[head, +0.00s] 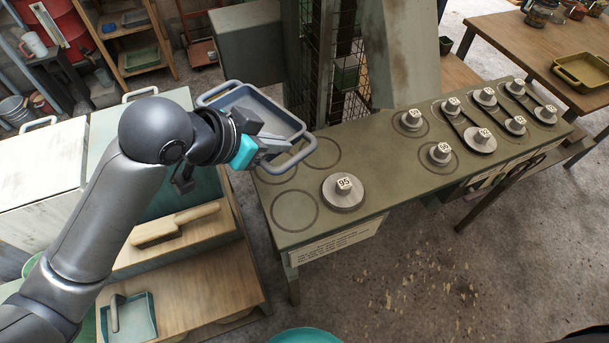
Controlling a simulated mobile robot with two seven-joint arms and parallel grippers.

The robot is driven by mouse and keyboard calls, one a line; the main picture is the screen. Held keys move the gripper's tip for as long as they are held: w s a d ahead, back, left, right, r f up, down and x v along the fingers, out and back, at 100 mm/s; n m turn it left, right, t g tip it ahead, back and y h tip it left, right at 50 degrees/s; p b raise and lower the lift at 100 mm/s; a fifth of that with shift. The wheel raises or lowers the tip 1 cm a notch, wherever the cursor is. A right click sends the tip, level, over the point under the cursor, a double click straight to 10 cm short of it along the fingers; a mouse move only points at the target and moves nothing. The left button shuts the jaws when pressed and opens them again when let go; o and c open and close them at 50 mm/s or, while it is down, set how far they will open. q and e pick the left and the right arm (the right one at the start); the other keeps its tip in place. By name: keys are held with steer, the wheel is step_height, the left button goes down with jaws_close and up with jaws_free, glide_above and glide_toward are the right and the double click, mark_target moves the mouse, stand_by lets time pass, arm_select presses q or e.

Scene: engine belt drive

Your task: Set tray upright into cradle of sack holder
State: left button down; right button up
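A blue-grey tray (249,99) with a raised rim and a loop handle at each end is at the upper middle of the head view. It is in the air by the left end of the green bench, open side showing, and looks tilted. My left gripper (277,146) is at its near side and appears shut on the rim by the near handle; the exact contact is partly hidden. I cannot pick out a sack holder or its cradle in this view. My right gripper is not in view.
The green bench (395,165) carries a disc marked 95 (343,190), several numbered pulleys and belts (480,138). Empty outlined circles lie at its left end. Open floor (430,265) lies in front.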

mark_target(296, 156)
arm_select(q)
steer(key=s+d+m+g, duration=0.1)
steer(key=m, duration=0.1)
steer(key=s+d+r+m+h, duration=0.1)
steer(key=shift+m+g+p, duration=0.3)
steer(key=shift+m+g, duration=0.1)
steer(key=shift+s+m+h, duration=0.2)
steer(key=shift+m+h, duration=0.1)
steer(key=shift+s+f, duration=0.1)
steer(key=shift+f, duration=0.3)
step_height(296, 156, down, 14)
steer(key=b, duration=0.4)
steer(key=shift+f+b, duration=0.45)
steer(key=shift+f, duration=0.4)
step_height(296, 156, down, 4)
steer(key=shift+r+b, duration=0.2)
steer(key=shift+b, duration=0.4)
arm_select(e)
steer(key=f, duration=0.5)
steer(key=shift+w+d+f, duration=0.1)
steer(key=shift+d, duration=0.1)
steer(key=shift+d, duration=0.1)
